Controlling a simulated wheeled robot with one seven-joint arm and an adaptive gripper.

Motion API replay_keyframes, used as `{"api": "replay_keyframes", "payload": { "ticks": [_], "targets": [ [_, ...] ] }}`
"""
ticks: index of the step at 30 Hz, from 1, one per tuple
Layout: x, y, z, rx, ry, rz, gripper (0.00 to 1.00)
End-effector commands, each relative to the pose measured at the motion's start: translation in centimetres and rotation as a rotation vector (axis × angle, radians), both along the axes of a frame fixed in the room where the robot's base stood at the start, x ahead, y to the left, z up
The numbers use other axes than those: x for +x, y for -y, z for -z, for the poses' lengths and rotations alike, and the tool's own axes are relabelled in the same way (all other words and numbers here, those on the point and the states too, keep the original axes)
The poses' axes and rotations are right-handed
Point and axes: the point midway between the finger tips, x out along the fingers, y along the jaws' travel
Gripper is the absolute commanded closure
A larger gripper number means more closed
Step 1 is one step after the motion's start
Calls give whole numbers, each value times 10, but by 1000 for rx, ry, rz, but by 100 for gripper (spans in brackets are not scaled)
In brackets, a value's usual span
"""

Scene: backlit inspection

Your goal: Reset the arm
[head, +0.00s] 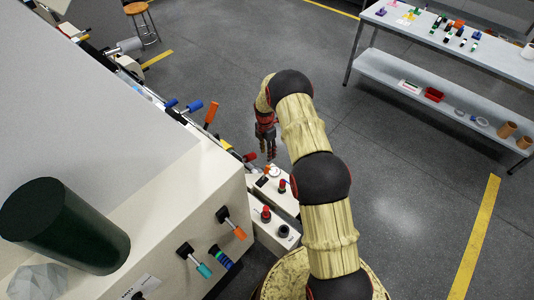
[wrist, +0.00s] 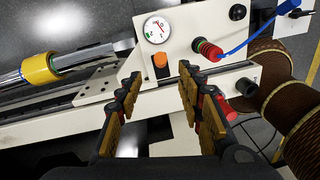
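My gripper (head: 268,153) shows in the head view at the end of my arm, pointing down beside the cream machine. In the wrist view my gripper (wrist: 158,78) has its two fingers well apart, with nothing between them. Beyond the fingertips is a cream panel with a round white gauge (wrist: 157,29), an orange knob (wrist: 160,60) and a red-and-green knob (wrist: 207,49). The fingers appear apart from these. The exact gap to the panel is hard to judge.
The cream machine (head: 165,215) with levers and a dark green cylinder (head: 62,228) fills the left. A workbench (head: 480,62) with small items stands back right. A stool (head: 138,10) stands at the back. Grey floor to the right is open.

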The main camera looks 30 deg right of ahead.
Motion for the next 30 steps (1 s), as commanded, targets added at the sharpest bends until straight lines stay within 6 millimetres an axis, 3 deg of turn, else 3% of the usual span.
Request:
{"api": "replay_keyframes", "payload": {
  "ticks": [9,13,17,21,30],
  "targets": [
    [0,0,-1,-1,1,2,62],
    [4,-3,-20,-6,14,30,62],
    [8,-10,-65,-20,42,108,62],
    [7,-21,-124,-34,80,223,62],
    [-15,-48,-242,-44,159,471,62]
  ]
}}
